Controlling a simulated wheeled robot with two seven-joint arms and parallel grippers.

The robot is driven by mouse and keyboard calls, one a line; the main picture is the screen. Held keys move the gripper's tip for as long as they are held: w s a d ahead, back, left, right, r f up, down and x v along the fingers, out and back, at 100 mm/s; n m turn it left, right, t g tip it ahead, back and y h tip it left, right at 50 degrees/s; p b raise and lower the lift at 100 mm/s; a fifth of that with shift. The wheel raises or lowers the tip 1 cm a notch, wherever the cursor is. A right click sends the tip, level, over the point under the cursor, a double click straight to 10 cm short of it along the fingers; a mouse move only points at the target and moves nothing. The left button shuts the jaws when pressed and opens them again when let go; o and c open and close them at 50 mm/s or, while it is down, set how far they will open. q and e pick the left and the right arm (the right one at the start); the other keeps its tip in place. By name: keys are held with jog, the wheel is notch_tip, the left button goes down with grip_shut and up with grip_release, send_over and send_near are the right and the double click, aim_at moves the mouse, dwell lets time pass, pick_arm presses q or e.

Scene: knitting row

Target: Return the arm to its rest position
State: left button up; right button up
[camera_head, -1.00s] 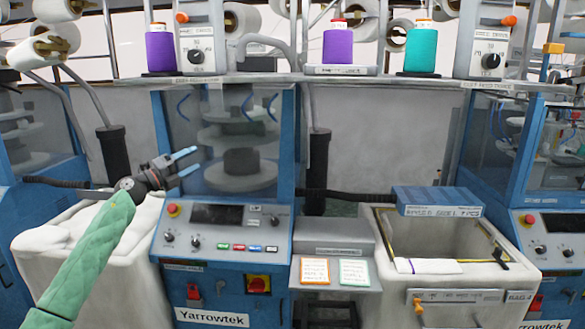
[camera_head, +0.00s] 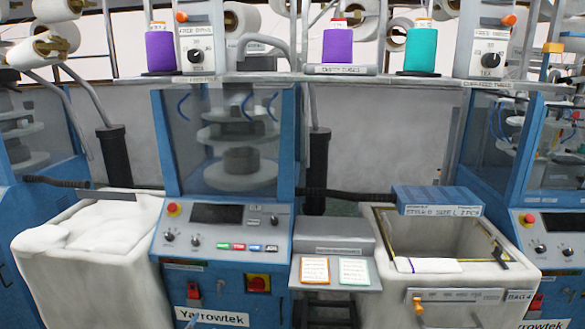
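A light-blue tip (camera_head: 193,320), which looks like a fingertip of my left gripper, shows at the bottom edge of the head view, in front of the Yarrowtek label. The rest of the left gripper and its arm are out of view, so its opening cannot be told. My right gripper and arm are not in view.
A blue knitting machine (camera_head: 222,250) stands in the middle. A bin of white fabric (camera_head: 85,285) is at left. An open bin (camera_head: 385,305) with a folded white piece (camera_head: 428,265) is at right. Yarn cones (camera_head: 421,47) stand on the shelf (camera_head: 340,79).

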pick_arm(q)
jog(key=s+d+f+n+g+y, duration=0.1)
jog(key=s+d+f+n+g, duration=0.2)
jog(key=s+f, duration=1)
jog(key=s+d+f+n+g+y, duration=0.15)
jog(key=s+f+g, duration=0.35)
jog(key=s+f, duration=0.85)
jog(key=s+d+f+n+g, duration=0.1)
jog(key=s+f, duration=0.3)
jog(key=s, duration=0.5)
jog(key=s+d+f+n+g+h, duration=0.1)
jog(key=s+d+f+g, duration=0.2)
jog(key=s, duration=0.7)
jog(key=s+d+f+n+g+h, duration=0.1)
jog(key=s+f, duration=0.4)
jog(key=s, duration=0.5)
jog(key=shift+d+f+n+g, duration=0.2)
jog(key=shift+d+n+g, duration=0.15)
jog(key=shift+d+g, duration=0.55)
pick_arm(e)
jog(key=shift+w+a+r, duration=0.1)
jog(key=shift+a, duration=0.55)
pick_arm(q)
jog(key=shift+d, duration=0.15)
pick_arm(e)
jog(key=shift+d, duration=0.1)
